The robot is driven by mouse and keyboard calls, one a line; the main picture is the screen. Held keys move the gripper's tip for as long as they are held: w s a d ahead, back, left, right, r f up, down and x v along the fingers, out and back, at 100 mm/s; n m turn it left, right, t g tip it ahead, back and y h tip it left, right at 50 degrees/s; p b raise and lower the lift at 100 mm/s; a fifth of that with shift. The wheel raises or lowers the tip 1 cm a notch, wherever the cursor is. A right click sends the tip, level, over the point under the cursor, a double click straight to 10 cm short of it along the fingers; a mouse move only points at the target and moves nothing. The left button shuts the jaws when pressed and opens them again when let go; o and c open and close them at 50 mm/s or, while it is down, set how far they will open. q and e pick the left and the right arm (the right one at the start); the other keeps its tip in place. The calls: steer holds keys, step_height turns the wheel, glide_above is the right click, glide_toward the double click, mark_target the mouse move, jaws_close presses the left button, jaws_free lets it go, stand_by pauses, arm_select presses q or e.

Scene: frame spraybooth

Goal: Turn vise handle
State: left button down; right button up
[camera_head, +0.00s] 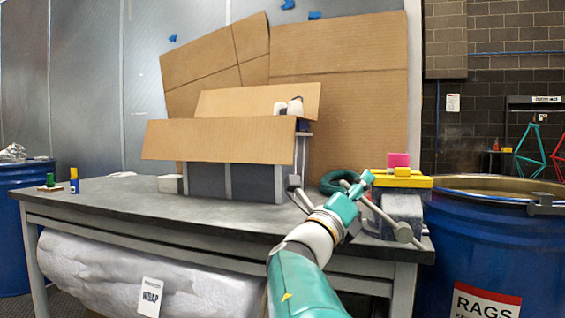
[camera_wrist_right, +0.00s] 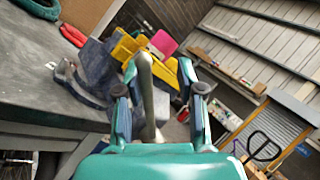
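The vise (camera_head: 402,210) is a grey block at the right end of the workbench, with yellow jaws (camera_head: 410,181) and a pink piece (camera_head: 398,160) on top. Its handle (camera_head: 385,215) is a slanted grey rod with a round end. My right gripper (camera_head: 357,188) is at the vise's left side, beside the handle. In the right wrist view, the right gripper (camera_wrist_right: 160,90) is open, with the metal handle (camera_wrist_right: 147,95) between its fingers, nearer the left one. Gaps show on both sides, so it does not look clamped. My left gripper is not in view.
A cardboard-screened booth (camera_head: 230,140) stands on the workbench (camera_head: 110,205). A dark green ring (camera_head: 335,181) lies behind my right gripper. A blue rag drum (camera_head: 490,235) stands close to the right of the vise. The bench's left front is mostly clear.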

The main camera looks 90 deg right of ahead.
step_height(320, 180, up, 8)
stand_by(0.5)
